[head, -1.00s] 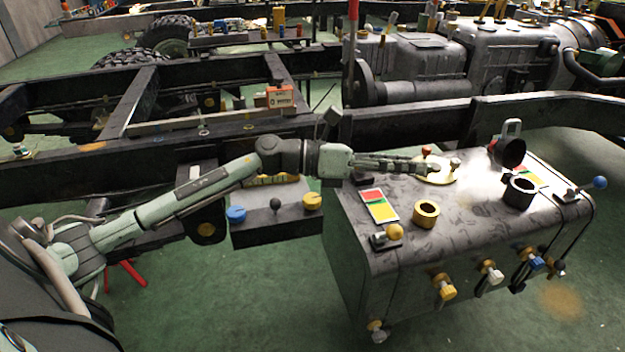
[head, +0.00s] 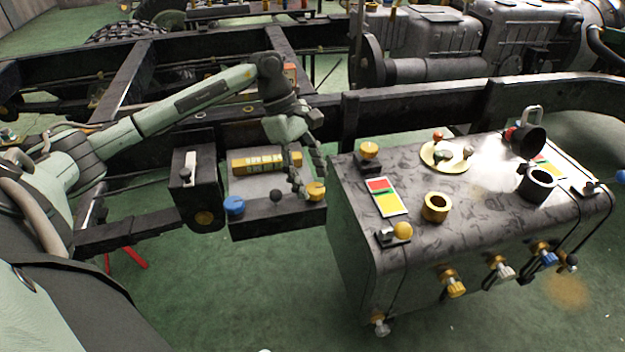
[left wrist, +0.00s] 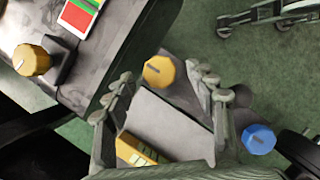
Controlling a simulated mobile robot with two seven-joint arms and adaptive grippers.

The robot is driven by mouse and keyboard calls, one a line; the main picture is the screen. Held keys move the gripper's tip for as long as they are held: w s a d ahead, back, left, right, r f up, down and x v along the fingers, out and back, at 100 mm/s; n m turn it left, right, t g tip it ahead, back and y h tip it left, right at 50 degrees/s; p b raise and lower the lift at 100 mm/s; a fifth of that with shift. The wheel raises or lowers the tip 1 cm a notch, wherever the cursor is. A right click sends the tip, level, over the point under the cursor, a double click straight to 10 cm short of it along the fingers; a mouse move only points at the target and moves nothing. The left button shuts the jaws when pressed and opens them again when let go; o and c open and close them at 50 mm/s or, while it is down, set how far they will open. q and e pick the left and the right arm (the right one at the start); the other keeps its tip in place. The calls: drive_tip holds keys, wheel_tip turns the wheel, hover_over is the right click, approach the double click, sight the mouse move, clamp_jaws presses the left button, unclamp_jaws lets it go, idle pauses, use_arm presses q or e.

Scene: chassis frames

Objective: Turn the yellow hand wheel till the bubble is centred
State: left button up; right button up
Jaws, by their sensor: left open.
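The yellow hand wheel (head: 316,190) is a round knob at the right front corner of a dark-edged box with a grey top (head: 262,187). My left gripper (head: 308,187) points down over the wheel with open fingers. In the left wrist view the yellow wheel (left wrist: 158,70) shows between the two separated fingertips. I cannot tell whether they touch it. A yellow bar with markings (head: 266,161), perhaps the level, lies along the back of the box; it is partly seen in the wrist view (left wrist: 135,149). I cannot make out a bubble. My right gripper is not in view.
A large grey bench (head: 375,245) with knobs, rings and valves stands close on the right. Dark chassis rails (head: 415,108) run behind.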

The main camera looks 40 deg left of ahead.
use_arm(q)
drive_tip(key=shift+d+f, duration=0.3)
drive_tip(key=shift+f, duration=0.45)
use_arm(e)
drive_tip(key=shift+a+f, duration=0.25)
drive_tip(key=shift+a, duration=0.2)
use_arm(q)
drive_tip(key=c, duration=1.2)
drive_tip(key=shift+o, duration=0.2)
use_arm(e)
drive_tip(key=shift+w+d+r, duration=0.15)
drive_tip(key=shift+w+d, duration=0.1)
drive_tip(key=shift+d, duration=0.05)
use_arm(q)
drive_tip(key=shift+n, duration=0.3)
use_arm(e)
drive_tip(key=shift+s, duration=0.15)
